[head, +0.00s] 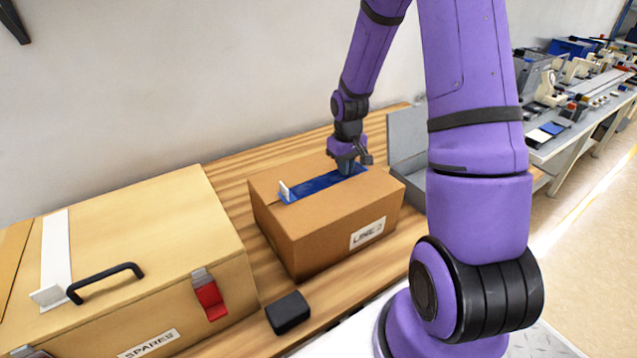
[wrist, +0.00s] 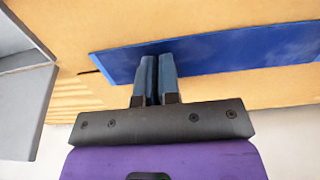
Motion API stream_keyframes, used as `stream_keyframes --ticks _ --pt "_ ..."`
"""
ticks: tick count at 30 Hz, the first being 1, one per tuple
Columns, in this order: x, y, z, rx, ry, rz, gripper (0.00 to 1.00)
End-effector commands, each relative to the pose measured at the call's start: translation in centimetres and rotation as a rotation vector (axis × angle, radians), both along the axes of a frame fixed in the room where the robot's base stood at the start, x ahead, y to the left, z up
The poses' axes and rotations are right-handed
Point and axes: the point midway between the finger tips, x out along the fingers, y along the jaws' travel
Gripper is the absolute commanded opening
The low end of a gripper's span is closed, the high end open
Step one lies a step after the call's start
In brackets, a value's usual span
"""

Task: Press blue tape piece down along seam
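The blue tape piece (head: 318,184) lies as a flat strip along the top of the cardboard box (head: 310,225), with a small white upright tab (head: 285,191) at its left end. My gripper (head: 347,170) points down at the right part of the tape, its fingers close together. In the wrist view, my gripper's fingertips (wrist: 157,58) overlap the edge of the blue tape (wrist: 235,52); I cannot tell whether they touch it. A short dark slit, likely the seam (wrist: 90,72), shows on the cardboard just past the tape's end. The seam under the tape is hidden.
A wooden case (head: 130,255) with a black handle, red latch and "SPARE" label stands left of the box. A small black block (head: 288,312) lies in front, between them. A grey open container (head: 408,135) stands close on the right. A wall runs behind the wooden table (head: 235,185).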

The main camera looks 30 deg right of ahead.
Motion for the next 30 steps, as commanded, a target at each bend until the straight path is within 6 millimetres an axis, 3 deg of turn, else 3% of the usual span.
stream_keyframes --ticks 18,30 --pt "-0.1 -2.8 0.1 0.0 0.001 -0.003 0.0" --pt "0.0 -2.9 0.5 -0.001 -0.001 0.0 0.0"
